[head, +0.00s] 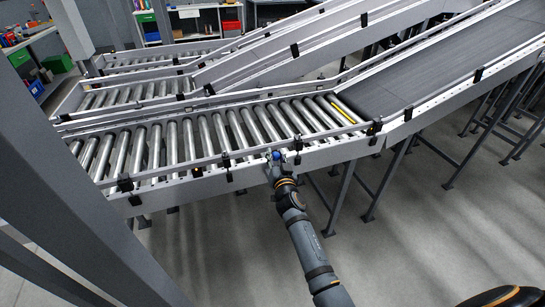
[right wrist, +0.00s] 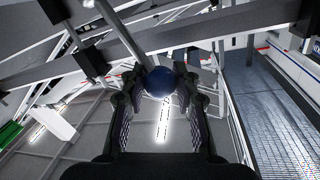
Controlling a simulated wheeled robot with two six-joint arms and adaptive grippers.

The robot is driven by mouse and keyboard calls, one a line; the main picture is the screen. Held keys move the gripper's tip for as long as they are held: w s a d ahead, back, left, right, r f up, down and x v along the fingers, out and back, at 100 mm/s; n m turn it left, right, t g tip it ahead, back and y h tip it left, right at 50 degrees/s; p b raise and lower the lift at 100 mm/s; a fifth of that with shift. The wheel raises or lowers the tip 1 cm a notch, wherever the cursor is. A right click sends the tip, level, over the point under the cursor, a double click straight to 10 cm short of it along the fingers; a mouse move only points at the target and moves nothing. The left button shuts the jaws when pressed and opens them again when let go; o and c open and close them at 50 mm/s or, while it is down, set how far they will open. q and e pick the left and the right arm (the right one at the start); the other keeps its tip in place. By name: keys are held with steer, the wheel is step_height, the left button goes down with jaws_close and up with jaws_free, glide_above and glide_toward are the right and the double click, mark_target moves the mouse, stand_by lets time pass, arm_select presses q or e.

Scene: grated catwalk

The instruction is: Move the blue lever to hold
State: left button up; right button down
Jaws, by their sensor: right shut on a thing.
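The blue lever (head: 277,155) shows in the head view as a small blue knob at the side rail of the roller conveyor. In the right wrist view its round blue knob (right wrist: 159,82) sits between the fingers, with a grey rod running up and left from it. My right gripper (head: 275,162) is at the knob in the head view, at the end of the arm reaching up from the bottom. In the right wrist view the right gripper (right wrist: 160,88) is shut on the knob from both sides. My left gripper is not in view. No hold marking is readable.
The roller conveyor (head: 200,180) and its side rail run across behind the gripper. A dark belt conveyor (head: 440,60) rises to the right on grey legs. A large grey beam (head: 60,170) fills the left foreground. The floor (head: 420,240) at right front is clear.

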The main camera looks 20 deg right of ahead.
steer(key=shift+d+r+m, duration=0.15)
steer(key=shift+d+m, duration=0.6)
steer(key=shift+m, duration=0.05)
steer(key=shift+d+m, duration=1)
steer(key=shift+m, duration=0.1)
steer(key=shift+d+f+m+g+y, duration=0.2)
steer(key=shift+d+m, duration=0.3)
steer(key=shift+m, duration=0.05)
steer(key=shift+d+f+m+g+y, duration=0.15)
steer(key=shift+d+m+g+y, duration=0.05)
steer(key=shift+d+m, duration=0.35)
steer(key=shift+d+f+b, duration=0.15)
steer(key=shift+d+b, duration=0.1)
steer(key=shift+b, duration=0.15)
steer(key=shift+d, duration=0.1)
steer(key=c, duration=1)
jaws_free()
